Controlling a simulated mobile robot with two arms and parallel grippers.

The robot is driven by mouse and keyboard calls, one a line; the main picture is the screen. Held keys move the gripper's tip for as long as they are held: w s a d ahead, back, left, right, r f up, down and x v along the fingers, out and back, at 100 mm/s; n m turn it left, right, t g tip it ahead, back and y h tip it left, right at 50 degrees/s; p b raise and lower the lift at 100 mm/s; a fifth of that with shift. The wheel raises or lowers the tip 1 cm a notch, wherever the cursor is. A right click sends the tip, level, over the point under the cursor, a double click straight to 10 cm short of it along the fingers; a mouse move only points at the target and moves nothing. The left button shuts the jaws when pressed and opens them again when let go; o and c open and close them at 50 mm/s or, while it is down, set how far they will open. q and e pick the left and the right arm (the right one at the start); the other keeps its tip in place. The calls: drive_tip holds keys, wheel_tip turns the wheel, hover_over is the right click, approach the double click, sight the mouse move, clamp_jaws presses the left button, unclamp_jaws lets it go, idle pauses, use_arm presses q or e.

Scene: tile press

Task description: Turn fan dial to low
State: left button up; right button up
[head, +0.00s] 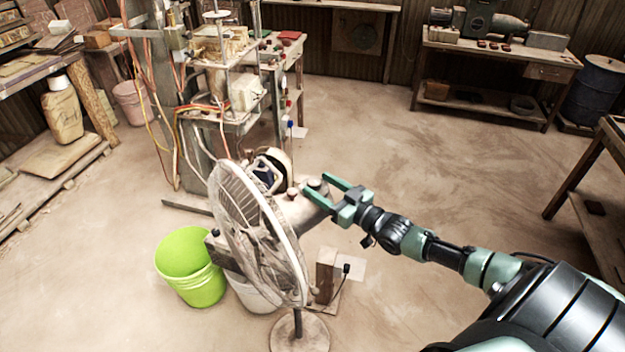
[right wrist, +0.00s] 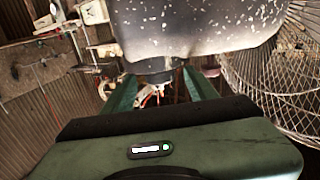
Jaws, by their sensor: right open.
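The standing fan (head: 262,240) is in the middle of the head view, its wire cage facing lower left and its pale motor housing behind. My right gripper (head: 314,182) reaches in from the right, at the top rear of this housing. Its two green fingers are apart, with a dark round dial (head: 315,186) at their tips. In the right wrist view, the speckled housing (right wrist: 195,22) fills the top and a dark cylindrical dial (right wrist: 155,68) shows between the open fingers (right wrist: 160,92). Contact and the dial's setting cannot be made out. My left gripper is not in view.
A green bucket (head: 190,268) and a white bucket (head: 255,293) stand beside the fan. A press machine (head: 215,85) with loose cables stands behind it. A wooden block (head: 327,272) is near the fan's base. Open floor (head: 430,150) lies to the right.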

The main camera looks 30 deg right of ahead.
sight(321, 186)
drive_tip(key=shift+x, duration=1.45)
drive_tip(key=shift+c, duration=0.4)
clamp_jaws()
drive_tip(key=n+y+b, duration=0.1)
drive_tip(key=b, duration=0.3)
drive_tip(key=f+n+g+y+b, duration=0.1)
drive_tip(key=y+b, duration=0.1)
drive_tip(key=b, duration=0.2)
drive_tip(key=shift+d, duration=0.1)
drive_tip(key=n+g+y+b, duration=0.1)
drive_tip(key=y+b, duration=0.1)
drive_tip(key=n+g+y+b, duration=0.1)
drive_tip(key=n+y+b, duration=0.1)
drive_tip(key=b, duration=0.1)
drive_tip(key=shift+r+g+y+b, duration=0.3)
drive_tip(key=shift+r+g, duration=0.05)
drive_tip(key=shift+g, duration=0.05)
drive_tip(key=shift+r+n+g+y+b, duration=0.15)
drive_tip(key=shift+n+g+y+b, duration=1.5)
drive_tip(key=shift+n+g, duration=0.3)
drive_tip(key=shift+r, duration=0.1)
drive_tip(key=shift+o, duration=0.4)
unclamp_jaws()
